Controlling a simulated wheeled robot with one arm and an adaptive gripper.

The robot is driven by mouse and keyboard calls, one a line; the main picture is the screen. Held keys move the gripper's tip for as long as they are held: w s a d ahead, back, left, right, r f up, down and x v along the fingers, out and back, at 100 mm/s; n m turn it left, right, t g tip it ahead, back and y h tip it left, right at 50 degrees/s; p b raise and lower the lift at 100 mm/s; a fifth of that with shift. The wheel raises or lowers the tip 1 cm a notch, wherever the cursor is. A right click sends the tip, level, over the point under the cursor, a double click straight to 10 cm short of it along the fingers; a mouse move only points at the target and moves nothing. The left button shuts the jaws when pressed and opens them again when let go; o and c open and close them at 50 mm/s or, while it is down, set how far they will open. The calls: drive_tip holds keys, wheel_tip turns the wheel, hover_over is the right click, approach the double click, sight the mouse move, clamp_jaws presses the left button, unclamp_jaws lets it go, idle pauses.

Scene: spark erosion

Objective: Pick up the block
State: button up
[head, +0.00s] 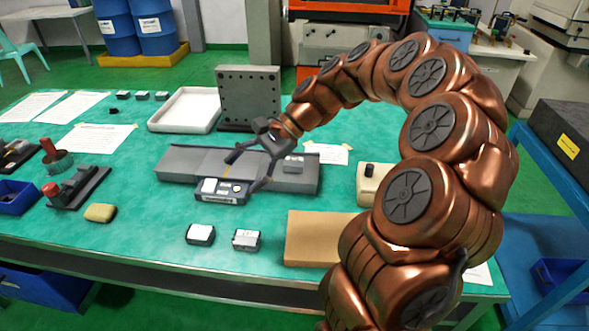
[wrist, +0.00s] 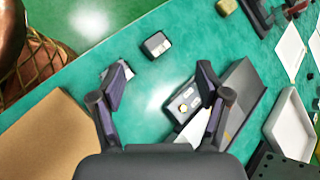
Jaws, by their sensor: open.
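Which block is meant is not clear. Two small dark blocks with pale tops, a left block (head: 200,234) and a right block (head: 246,240), sit on the green table near its front edge. In the wrist view the left block (wrist: 157,44) lies beyond my fingertips, and the right one is mostly hidden behind a finger. A grey block (head: 293,163) rests on the long grey rail (head: 180,165). My gripper (head: 246,170) is open and empty over the rail, beside a boxy instrument with a display (head: 221,190).
A brown board (head: 312,238) lies right of the blocks. A white tray (head: 187,108) and an upright grey plate (head: 248,97) stand behind the rail. A beige box (head: 374,185) is at right. A yellow sponge (head: 100,213) lies left, with clear table toward the blocks.

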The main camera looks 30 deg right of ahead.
drive_tip(key=w+d+f+m+t+y+b, duration=0.1)
drive_tip(key=w+d+f+m+t, duration=0.15)
drive_tip(key=d, duration=0.35)
drive_tip(key=w+d+f+m+t+b, duration=0.1)
drive_tip(key=w+d+f+m, duration=0.1)
drive_tip(key=d+m, duration=0.35)
drive_tip(key=m+t, duration=0.3)
drive_tip(key=m, duration=0.1)
approach(297, 162)
drive_tip(key=a, duration=0.2)
drive_tip(key=w+a, duration=0.1)
drive_tip(key=shift+a+f+h, duration=0.25)
drive_tip(key=shift+f+h, duration=0.1)
drive_tip(key=shift+h, duration=0.05)
drive_tip(key=shift+w+f+t, duration=0.1)
drive_tip(key=shift+f+t, duration=0.05)
drive_tip(key=shift+t, duration=0.2)
drive_tip(key=shift+w+d+x, duration=0.15)
drive_tip(key=shift+x, duration=1.7)
drive_tip(key=shift+w+d+x, duration=0.15)
drive_tip(key=shift+x, duration=1.75)
clamp_jaws()
